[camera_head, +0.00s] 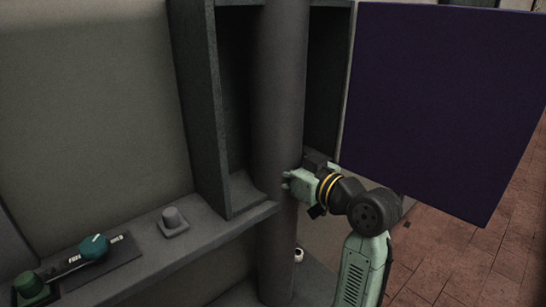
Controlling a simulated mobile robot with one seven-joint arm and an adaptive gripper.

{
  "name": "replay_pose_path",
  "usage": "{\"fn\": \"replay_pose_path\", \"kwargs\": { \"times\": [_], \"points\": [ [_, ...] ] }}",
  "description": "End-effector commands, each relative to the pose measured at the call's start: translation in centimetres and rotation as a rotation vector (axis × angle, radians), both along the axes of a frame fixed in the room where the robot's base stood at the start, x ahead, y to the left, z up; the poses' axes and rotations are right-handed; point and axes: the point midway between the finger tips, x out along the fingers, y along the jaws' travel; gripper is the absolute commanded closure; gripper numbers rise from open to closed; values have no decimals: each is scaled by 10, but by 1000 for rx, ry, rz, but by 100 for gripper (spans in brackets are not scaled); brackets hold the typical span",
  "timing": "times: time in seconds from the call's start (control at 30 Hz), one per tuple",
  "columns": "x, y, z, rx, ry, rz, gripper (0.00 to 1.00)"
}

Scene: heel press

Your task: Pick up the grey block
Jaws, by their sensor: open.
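I cannot surely pick out the grey block. A small grey stub on a square base (173,222) stands on the grey ledge (205,238); I cannot tell if it is the block or a control. My gripper (287,181) is right of the stub and well apart from it. It points left, in front of a thick grey upright column (279,90). It is open, with no object visible in it. Its fingers are small in this view, and what lies behind the column is hidden.
A green knob (94,247) on a dark labelled plate and another green control (30,287) sit at the ledge's left end. A grey open-fronted housing (207,110) rises behind the column. Brick-coloured floor (455,260) shows at right.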

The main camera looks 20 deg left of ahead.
Motion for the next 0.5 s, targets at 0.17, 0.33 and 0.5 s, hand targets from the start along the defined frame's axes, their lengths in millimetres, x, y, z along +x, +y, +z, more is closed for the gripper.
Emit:
{"fn": "replay_pose_path", "kwargs": {
  "times": [0.17, 0.33, 0.5],
  "points": [
    [6, 9, -1, 1, 2, -1, 30],
    [6, 9, -2, 0, 1, -2, 30],
    [6, 9, -1, 0, 1, -2, 41]
  ]
}}
